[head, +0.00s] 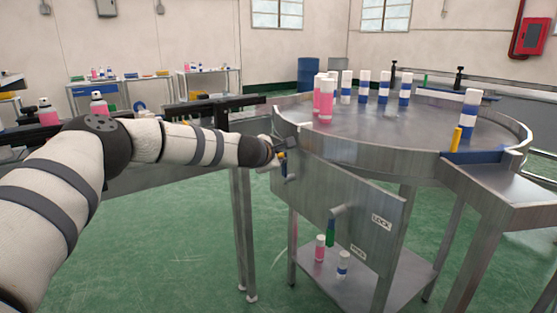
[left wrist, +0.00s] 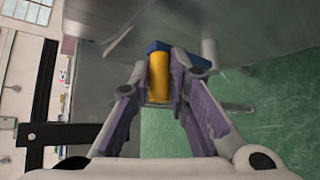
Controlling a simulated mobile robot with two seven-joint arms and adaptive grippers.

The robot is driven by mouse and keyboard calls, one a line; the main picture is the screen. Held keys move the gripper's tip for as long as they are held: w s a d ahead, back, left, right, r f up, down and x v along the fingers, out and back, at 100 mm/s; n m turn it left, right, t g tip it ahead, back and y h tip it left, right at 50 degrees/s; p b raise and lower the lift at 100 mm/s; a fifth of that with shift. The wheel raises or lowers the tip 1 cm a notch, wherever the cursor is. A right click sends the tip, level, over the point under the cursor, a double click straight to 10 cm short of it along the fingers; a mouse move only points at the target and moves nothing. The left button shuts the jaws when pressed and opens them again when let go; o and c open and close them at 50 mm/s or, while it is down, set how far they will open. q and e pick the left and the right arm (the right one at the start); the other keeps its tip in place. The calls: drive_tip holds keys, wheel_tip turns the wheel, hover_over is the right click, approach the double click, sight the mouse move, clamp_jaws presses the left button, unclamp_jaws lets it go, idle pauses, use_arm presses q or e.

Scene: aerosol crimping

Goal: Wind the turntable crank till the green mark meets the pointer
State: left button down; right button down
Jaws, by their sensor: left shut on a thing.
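The round steel turntable (head: 400,125) stands at the right, with pink and blue-banded white cans on it. A yellow crank grip (left wrist: 159,76) with a blue part (left wrist: 157,47) behind it is between my left gripper's fingers (left wrist: 163,98). In the head view my left gripper (head: 280,158) is at the left end of the steel front panel (head: 325,192), shut on the grip and partly hidden. A green mark (head: 425,81) shows on the far rim. A yellow upright piece (head: 456,139), which looks like the pointer, stands at the near right rim, far from the green mark. My right gripper is out of view.
Two cans stand on the lower shelf (head: 372,280). A steel chute (head: 500,190) joins at the right. Green floor is open in front.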

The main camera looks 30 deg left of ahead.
use_arm(q)
drive_tip(key=shift+w+a+f, duration=0.3)
drive_tip(key=shift+f, duration=0.1)
drive_tip(key=shift+s+d+f, duration=0.1)
drive_tip(key=shift+d+f, duration=0.05)
drive_tip(key=shift+d, duration=0.1)
drive_tip(key=c, duration=1.6)
unclamp_jaws()
drive_tip(key=shift+o, duration=0.2)
drive_tip(key=shift+a+r, duration=0.1)
drive_tip(key=shift+r, duration=0.1)
drive_tip(key=v, duration=1.1)
drive_tip(key=shift+s, duration=0.35)
drive_tip(key=shift+r, duration=0.1)
